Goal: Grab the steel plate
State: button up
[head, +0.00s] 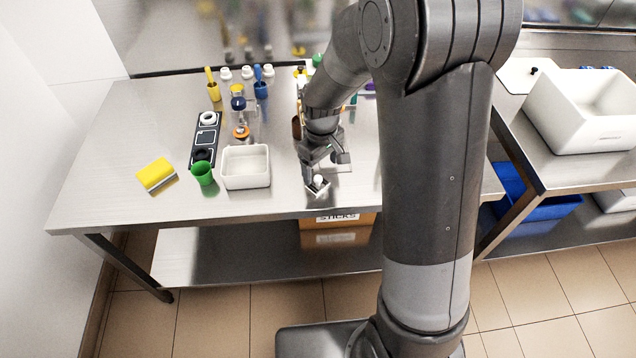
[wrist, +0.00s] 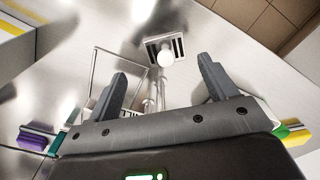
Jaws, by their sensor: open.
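My gripper (head: 322,158) is open and empty, low over the front middle of the steel table. Its two fingers (wrist: 163,78) are spread apart in the wrist view. A flat, shiny square outline (wrist: 93,68), possibly the steel plate, lies on the table beside and behind the left finger, which hides part of it. Metal rods run between the fingers to a small slotted square head with a white knob (wrist: 166,56). That knob also shows below my gripper in the head view (head: 318,180). I cannot tell for certain which piece is the steel plate, or whether my fingers touch anything.
Several small cups and bottles line the back. A box marked STICKS (head: 337,226) is below the tabletop.

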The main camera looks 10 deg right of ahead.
aim_at(319, 179)
jog(key=f, duration=0.4)
jog(key=shift+s+a+f, duration=0.15)
jog(key=shift+s+a, duration=0.1)
jog(key=shift+s, duration=0.1)
jog(key=shift+f, duration=0.6)
jog(key=shift+c, duration=0.2)
jog(key=c, duration=1.1)
